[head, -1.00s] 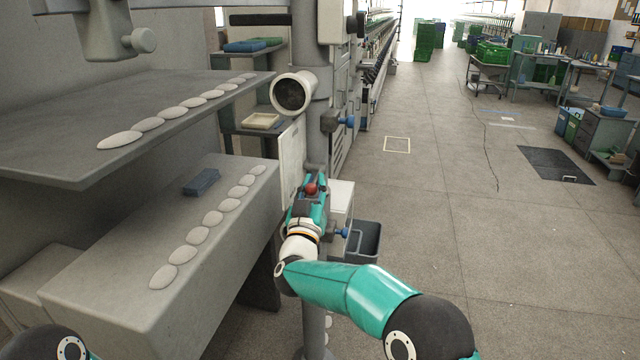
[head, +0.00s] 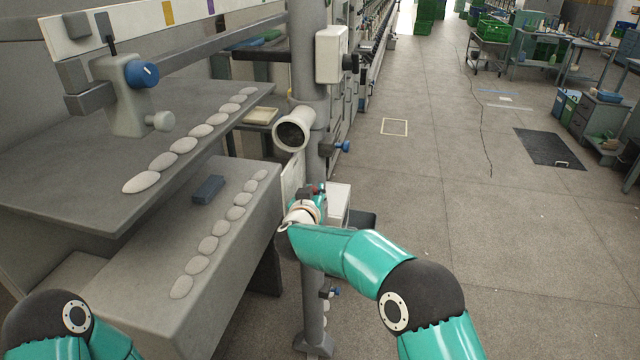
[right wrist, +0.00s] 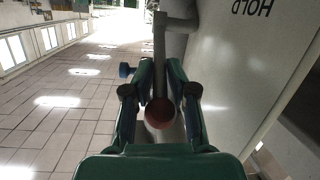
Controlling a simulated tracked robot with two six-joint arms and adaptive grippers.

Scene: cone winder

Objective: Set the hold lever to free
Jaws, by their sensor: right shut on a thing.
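The hold lever (right wrist: 160,50) shows in the right wrist view as a grey bar with a round red knob (right wrist: 159,113) at its near end. My right gripper (right wrist: 160,80) is shut on the lever, one finger on each side of it. An upside-down "HOLD" label (right wrist: 252,7) is on the pale panel (right wrist: 235,60) to the right. In the head view, my right gripper (head: 314,190) is at the grey post, and a bit of red shows there; the arm hides most of the lever. My left arm shows at the lower left, its gripper out of frame.
A grey post (head: 309,255) stands beside the machine, with a round horn-like part (head: 293,128) above my right gripper. Grey shelves (head: 75,190) with rows of white oval pieces and a blue block (head: 208,189) are at left. The floor (head: 440,230) to the right is open.

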